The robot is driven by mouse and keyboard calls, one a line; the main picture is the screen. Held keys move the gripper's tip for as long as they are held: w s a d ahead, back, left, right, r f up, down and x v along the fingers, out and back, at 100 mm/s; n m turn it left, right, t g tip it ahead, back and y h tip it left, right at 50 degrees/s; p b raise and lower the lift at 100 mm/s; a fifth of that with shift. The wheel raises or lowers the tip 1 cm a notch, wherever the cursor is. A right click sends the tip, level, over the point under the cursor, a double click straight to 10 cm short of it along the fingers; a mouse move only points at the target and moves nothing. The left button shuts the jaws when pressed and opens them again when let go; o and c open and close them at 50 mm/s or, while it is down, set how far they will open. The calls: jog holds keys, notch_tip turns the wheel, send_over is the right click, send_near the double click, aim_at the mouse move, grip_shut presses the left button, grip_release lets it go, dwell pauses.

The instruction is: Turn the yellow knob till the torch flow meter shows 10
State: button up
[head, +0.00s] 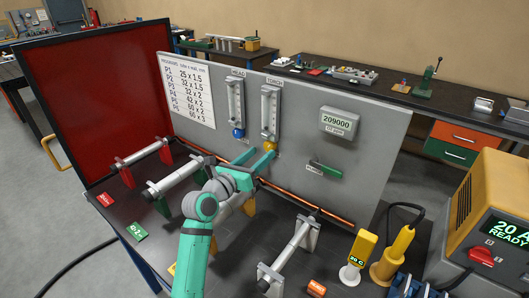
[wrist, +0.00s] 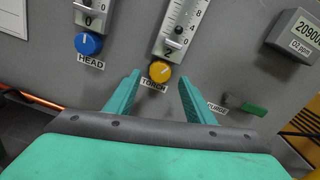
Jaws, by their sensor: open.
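The yellow knob (wrist: 160,71) sits below the torch flow meter (wrist: 181,25) on the grey panel, with a TORCH label under it. In the head view the knob (head: 270,146) is just beyond my fingers. The meter (head: 270,110) has a scale marked 8, 4, 0; a small figure above the knob looks like 2. A pale mark shows on the knob's face. My gripper (wrist: 159,82) is open and empty, its teal fingers apart on either side of the knob's line. In the head view my gripper (head: 250,163) is close to the panel. Whether a finger touches the knob cannot be told.
A blue knob (wrist: 89,43) under the HEAD meter lies to the left. A green purge lever (wrist: 252,109) lies to the right, below a grey 209000 display (head: 339,122). Pipes on stands (head: 293,245) and a copper tube (head: 325,214) lie on the bench below.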

aim_at(270, 145)
jog(key=shift+x, duration=1.35)
jog(key=shift+c, duration=0.3)
jog(key=c, duration=1)
jog(key=shift+m, duration=0.3)
jog(key=shift+f+m, duration=0.15)
jog(key=shift+m, duration=2.85)
jog(key=o, duration=1.1)
jog(key=shift+c, duration=0.2)
